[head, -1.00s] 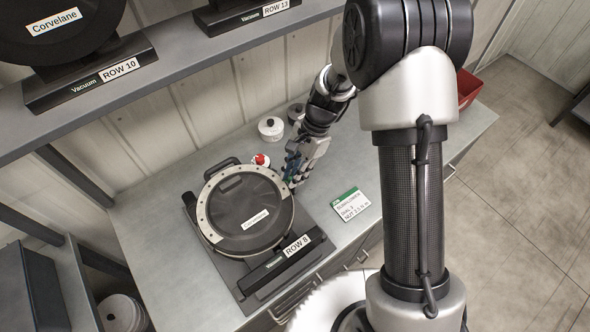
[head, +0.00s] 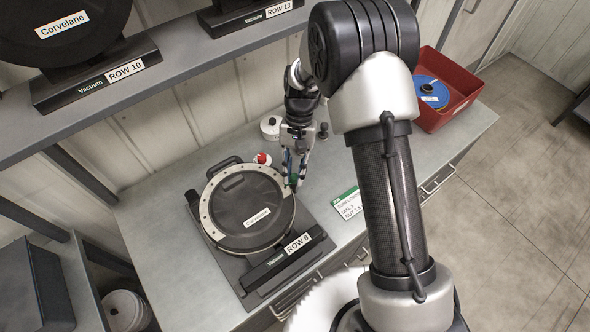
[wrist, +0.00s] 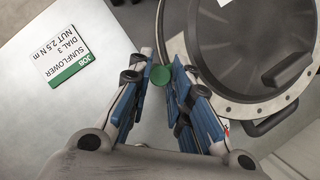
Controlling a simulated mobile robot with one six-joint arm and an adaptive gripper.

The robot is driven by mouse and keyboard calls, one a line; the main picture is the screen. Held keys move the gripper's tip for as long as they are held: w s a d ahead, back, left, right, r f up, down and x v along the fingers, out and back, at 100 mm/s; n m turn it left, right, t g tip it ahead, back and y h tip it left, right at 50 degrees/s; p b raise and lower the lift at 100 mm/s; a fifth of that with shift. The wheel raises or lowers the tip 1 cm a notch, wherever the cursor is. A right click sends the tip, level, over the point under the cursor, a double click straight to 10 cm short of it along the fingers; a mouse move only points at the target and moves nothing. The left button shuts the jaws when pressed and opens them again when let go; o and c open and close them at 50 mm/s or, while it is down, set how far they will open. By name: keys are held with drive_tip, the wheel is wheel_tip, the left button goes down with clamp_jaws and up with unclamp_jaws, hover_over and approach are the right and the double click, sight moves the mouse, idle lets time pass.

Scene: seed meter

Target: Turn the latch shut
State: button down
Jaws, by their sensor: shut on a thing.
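The seed meter (head: 236,190) lies flat on its dark base on the bench, with a round black lid inside a pale studded ring. In the wrist view its lid (wrist: 255,45) fills the upper right. The latch shows there as a round green knob (wrist: 161,76) beside the ring. My gripper (head: 292,178) is at the meter's right edge, pointing down. In the wrist view its blue-padded fingers (wrist: 161,82) are shut on the green knob, one on each side. The fingers largely hide the latch in the head view, so its exact angle cannot be told.
A job card (head: 347,203) lies right of the meter. A red-topped item (head: 262,159) and a white round container (head: 270,128) stand behind it. A red bin (head: 447,92) holding blue and yellow discs is at the bench's far right. A shelf (head: 180,55) with other meters overhangs the back.

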idle(0.3)
drive_tip(key=c, duration=1.5)
unclamp_jaws()
drive_tip(key=shift+o, duration=0.2)
drive_tip(key=shift+r, duration=0.15)
drive_tip(key=a+v, duration=0.1)
drive_tip(key=v, duration=1)
drive_tip(key=shift+w+d+r, duration=0.2)
drive_tip(key=shift+d+r, duration=0.15)
drive_tip(key=shift+d, duration=0.1)
